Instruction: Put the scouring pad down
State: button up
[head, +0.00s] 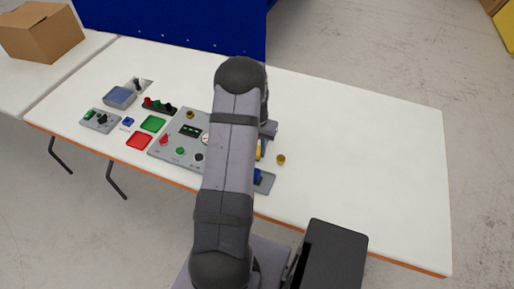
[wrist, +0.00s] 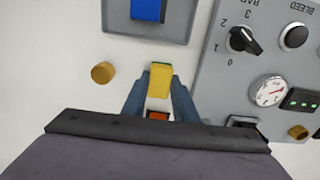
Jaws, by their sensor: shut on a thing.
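The scouring pad is a small yellow block (wrist: 160,80) in the wrist view, with a thin green edge at its far end. My gripper (wrist: 159,92) is shut on it, with one blue-grey finger on each side. White tabletop (wrist: 75,65) shows around it; I cannot tell whether the pad touches the table. In the head view a sliver of yellow (head: 259,152) shows just right of my arm, which hides most of the gripper.
A grey panel (wrist: 225,75) with knobs and a gauge is close on the right in the wrist view. A grey plate with a blue block (wrist: 147,9) lies ahead. A brass cylinder (wrist: 103,73) stands to the left. The table's right half (head: 370,160) is clear.

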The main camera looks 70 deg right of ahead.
jog(key=shift+f, duration=0.1)
jog(key=shift+f, duration=0.1)
jog(key=o, duration=1)
jog(key=shift+c, duration=0.2)
notch_tip(320, 180, up, 12)
jog(key=b, duration=0.2)
jog(key=shift+r+b, duration=0.25)
jog(key=shift+b, duration=0.1)
